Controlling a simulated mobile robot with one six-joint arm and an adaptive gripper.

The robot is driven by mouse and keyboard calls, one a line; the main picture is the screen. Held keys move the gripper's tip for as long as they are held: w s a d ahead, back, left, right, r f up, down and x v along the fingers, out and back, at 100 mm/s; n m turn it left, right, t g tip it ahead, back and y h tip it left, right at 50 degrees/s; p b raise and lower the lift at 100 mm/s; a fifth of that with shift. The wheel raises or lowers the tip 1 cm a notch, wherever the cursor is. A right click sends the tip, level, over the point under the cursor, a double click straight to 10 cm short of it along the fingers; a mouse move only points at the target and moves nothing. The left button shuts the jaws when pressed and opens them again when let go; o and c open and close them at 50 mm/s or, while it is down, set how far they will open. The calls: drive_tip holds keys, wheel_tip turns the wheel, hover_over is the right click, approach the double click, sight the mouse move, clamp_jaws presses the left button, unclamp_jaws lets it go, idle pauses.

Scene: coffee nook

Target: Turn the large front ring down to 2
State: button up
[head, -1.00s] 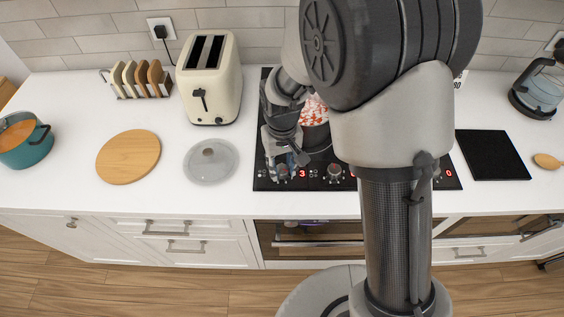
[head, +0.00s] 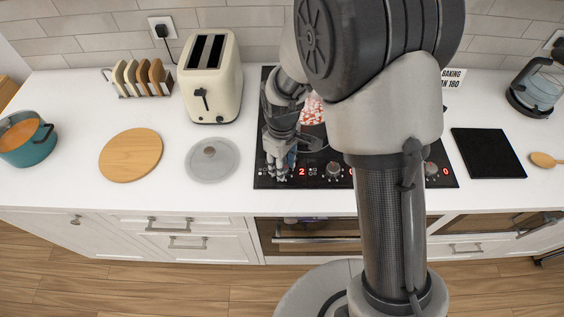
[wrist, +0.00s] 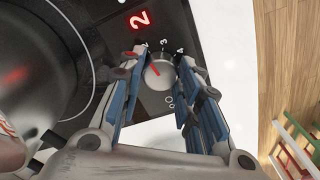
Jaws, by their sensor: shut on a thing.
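The black cooktop (head: 262,170) has a row of knobs along its front edge. My gripper (head: 282,172) is at the leftmost front knob, pointing down. In the wrist view, the silver knob (wrist: 160,72) with a red pointer line sits between the two blue-padded fingers of my gripper (wrist: 160,75), which is shut on it. A red display reading 2 (wrist: 140,19) is lit beside this knob, and the same 2 shows in the head view (head: 302,172). My arm hides part of the cooktop.
Another knob (head: 333,169) is to the right. A glass lid (head: 211,160), round board (head: 131,155) and cream toaster (head: 209,78) are to the left.

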idle(0.4)
drive_tip(key=o, duration=1.1)
drive_tip(key=shift+r, duration=6)
